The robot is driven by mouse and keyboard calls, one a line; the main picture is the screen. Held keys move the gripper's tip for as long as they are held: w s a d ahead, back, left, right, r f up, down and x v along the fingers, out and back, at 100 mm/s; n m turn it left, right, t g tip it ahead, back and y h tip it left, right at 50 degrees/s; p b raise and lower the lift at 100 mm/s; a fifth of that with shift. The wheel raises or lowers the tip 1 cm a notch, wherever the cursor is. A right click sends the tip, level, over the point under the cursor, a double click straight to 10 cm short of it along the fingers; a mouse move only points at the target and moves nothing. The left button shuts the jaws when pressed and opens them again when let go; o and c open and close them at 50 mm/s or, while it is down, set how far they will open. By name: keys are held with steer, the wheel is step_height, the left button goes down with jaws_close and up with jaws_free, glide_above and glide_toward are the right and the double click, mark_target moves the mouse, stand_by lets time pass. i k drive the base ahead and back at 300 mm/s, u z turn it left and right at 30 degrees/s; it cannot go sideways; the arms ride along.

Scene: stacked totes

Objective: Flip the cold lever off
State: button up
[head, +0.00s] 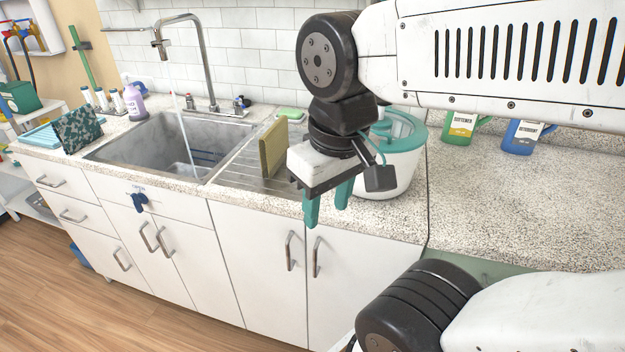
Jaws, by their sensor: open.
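The tall metal faucet (208,60) stands behind the sink (165,148), with a stream of water (183,125) falling from its spout into the basin. A small blue-marked lever (241,102), which looks like the cold one, sits to the right of the faucet base. A lever with a red mark (190,102) sits to the left. Both are too small for their exact angle to be told. My gripper (327,208) is open and empty, with its teal fingers pointing down over the counter's front edge. It is to the right of the sink, apart from both levers.
A tan board (272,150) stands upright on the ribbed drainboard (228,176), left of my gripper. A white tub with a teal lid (400,165) stands just behind it. A green sponge (290,113) and purple bottle (134,104) are near the wall. The right counter is mostly clear.

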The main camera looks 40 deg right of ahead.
mark_target(237, 100)
steer(key=k, duration=1.15)
steer(key=u, duration=0.55)
steer(key=i, duration=1.75)
steer(key=z, duration=0.7)
